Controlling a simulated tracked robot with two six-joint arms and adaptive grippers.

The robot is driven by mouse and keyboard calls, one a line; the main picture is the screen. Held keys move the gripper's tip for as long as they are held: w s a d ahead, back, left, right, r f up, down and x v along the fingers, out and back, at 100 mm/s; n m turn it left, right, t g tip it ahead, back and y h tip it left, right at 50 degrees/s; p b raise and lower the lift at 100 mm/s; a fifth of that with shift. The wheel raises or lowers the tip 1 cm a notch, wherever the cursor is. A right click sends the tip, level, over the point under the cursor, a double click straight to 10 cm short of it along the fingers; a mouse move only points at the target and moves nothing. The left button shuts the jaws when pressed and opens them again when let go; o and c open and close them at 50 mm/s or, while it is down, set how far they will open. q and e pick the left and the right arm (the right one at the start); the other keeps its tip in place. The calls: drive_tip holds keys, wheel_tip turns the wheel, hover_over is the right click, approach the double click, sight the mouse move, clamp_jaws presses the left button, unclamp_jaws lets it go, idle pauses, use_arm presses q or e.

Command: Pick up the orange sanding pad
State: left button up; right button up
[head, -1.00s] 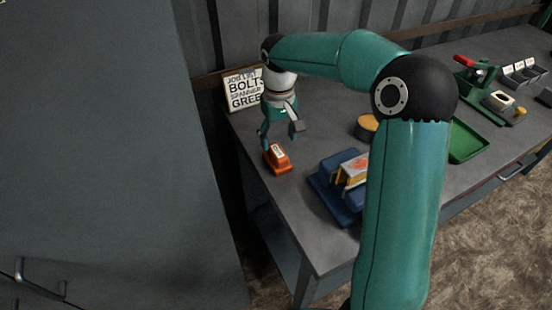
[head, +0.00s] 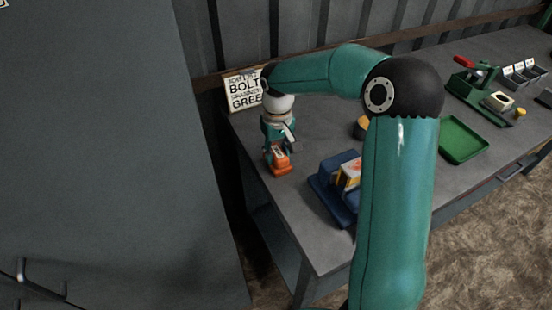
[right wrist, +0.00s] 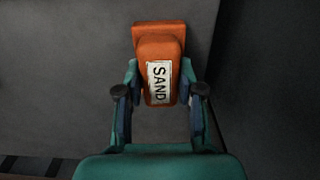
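The orange sanding pad (head: 281,162) lies on the grey workbench near its left edge. In the right wrist view the pad (right wrist: 160,72) shows its white label reading "SAND". My right gripper (head: 280,152) is down at the pad, pointing at the bench. In the right wrist view the right gripper (right wrist: 160,80) has one finger on each side of the pad's body. The fingers are spread, and I cannot tell whether their tips touch the pad. My left gripper is not in view.
A blue holder (head: 332,190) with a yellow-and-white item stands right of the pad. A lettered sign (head: 244,90) stands behind. A round yellow item (head: 361,127), a green tray (head: 464,140) and a green vise-like device (head: 470,85) are farther right. A grey cabinet (head: 100,150) stands left.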

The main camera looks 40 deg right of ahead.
sight(277, 152)
clamp_jaws()
drive_tip(key=shift+r, duration=0.15)
wheel_tip(277, 152, up, 20)
drive_tip(key=p, duration=0.2)
idle(0.4)
unclamp_jaws()
drive_tip(key=shift+c, duration=1.2)
drive_tip(key=shift+f, duration=0.2)
